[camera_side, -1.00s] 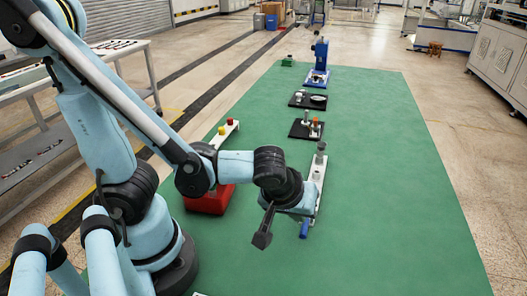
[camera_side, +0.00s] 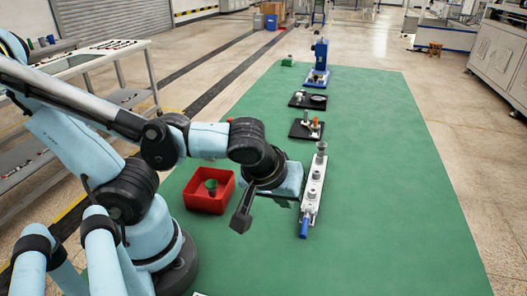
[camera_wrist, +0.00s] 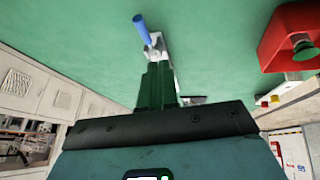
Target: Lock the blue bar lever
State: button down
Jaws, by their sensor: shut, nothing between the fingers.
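The blue bar lever (camera_side: 303,228) is at the near end of a long white fixture (camera_side: 313,190) on the green mat. The handle lies roughly in line with the fixture and points toward the near side. The handle also shows in the wrist view (camera_wrist: 142,30), joined to a pale metal mount just beyond my fingers. My gripper (camera_side: 286,203) is left of the fixture in the side view, apart from it. In the wrist view its dark green fingers (camera_wrist: 158,70) are together and empty. They overlap part of the fixture there.
A red bin (camera_side: 209,194) holding a green knob-like piece (camera_side: 211,186) stands left of my gripper. Black trays (camera_side: 306,130) with small parts and a blue stand (camera_side: 320,55) line the mat farther back. The right side of the mat (camera_side: 400,190) is clear.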

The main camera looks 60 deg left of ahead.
jog(key=s+d+r, duration=0.3)
jog(key=s+r, duration=0.2)
dwell(0.4)
jog(key=w+a+f+m+t+h, duration=0.1)
jog(key=w+a+m+h, duration=0.1)
jog(key=w+a+m, duration=0.6)
jog(key=shift+w+a+f, duration=0.2)
jog(key=shift+w+a, duration=0.1)
jog(key=shift+w, duration=0.05)
dwell(1.0)
